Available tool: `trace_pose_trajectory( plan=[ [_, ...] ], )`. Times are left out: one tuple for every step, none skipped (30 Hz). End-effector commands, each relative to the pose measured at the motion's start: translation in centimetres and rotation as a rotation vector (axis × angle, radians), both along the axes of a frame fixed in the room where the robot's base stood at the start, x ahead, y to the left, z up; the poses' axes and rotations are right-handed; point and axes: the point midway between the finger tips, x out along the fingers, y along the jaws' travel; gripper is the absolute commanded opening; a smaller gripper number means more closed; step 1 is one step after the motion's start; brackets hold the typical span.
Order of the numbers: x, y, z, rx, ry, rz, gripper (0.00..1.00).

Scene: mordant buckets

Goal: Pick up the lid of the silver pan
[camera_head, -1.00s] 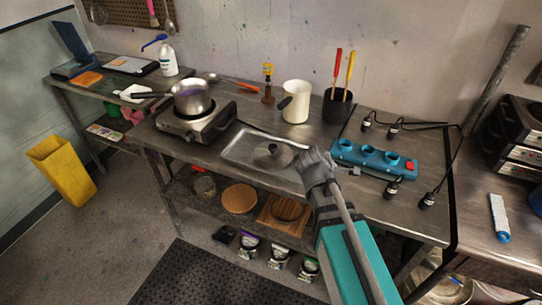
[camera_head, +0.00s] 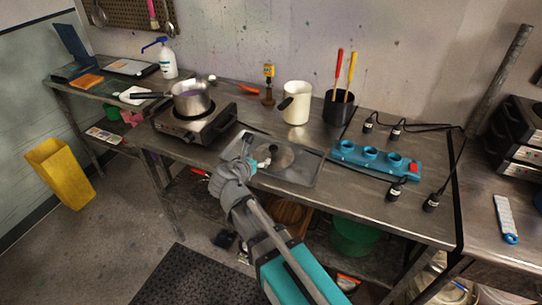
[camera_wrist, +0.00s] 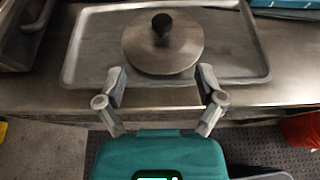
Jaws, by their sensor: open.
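The silver pan (camera_head: 190,102), with a dark handle pointing left, stands without a lid on the hotplate (camera_head: 196,127). A round metal lid (camera_head: 284,157) with a black knob lies on a flat metal tray (camera_head: 302,176) to the right of the hotplate. In the wrist view the lid (camera_wrist: 146,49) lies ahead of the fingers, its knob (camera_wrist: 162,25) standing up from its middle. My gripper (camera_head: 256,162) is at the front left of the lid in the head view. In the wrist view my gripper (camera_wrist: 162,75) is open and empty, its fingertips spread near the lid's close edge.
A white pitcher (camera_head: 297,103) and a black pot (camera_head: 337,107) with red- and yellow-handled tools stand behind the tray. A blue power strip (camera_head: 375,160) with cables lies to its right. The bench's front edge runs just before the tray.

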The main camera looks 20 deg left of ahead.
Motion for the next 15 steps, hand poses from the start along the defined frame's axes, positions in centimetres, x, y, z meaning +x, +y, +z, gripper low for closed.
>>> trace_pose_trajectory(
  plan=[
    [0.0,0.0,0.0,-0.001,-0.001,0.000,0.88],
    [0.0,0.0,0.0,-0.001,0.000,0.000,0.88],
    [0.0,0.0,0.0,0.000,0.000,0.000,0.88],
    [0.0,0.0,0.0,0.000,0.000,0.000,0.88],
    [0.0,0.0,0.0,0.001,0.000,-0.001,0.88],
    [0.0,0.0,0.0,0.001,0.000,-0.001,0.88],
    [0.0,-0.1,0.0,0.001,0.000,-0.001,0.88],
    [0.1,-0.1,0.0,0.002,0.001,-0.002,0.88],
    [0.1,-0.1,0.0,0.002,0.001,-0.002,0.88],
    [0.2,-0.1,-0.1,0.001,0.001,-0.003,0.88],
    [0.3,-0.1,-0.1,0.001,0.001,-0.003,0.88],
    [0.4,-0.1,-0.2,0.002,0.001,-0.003,0.88],
    [0.6,-0.1,-0.3,0.002,0.001,-0.004,0.88],
    [0.8,-0.1,-0.4,0.002,0.001,-0.004,0.88],
    [1.2,-0.1,-0.6,0.001,0.001,-0.005,0.88]
  ],
)
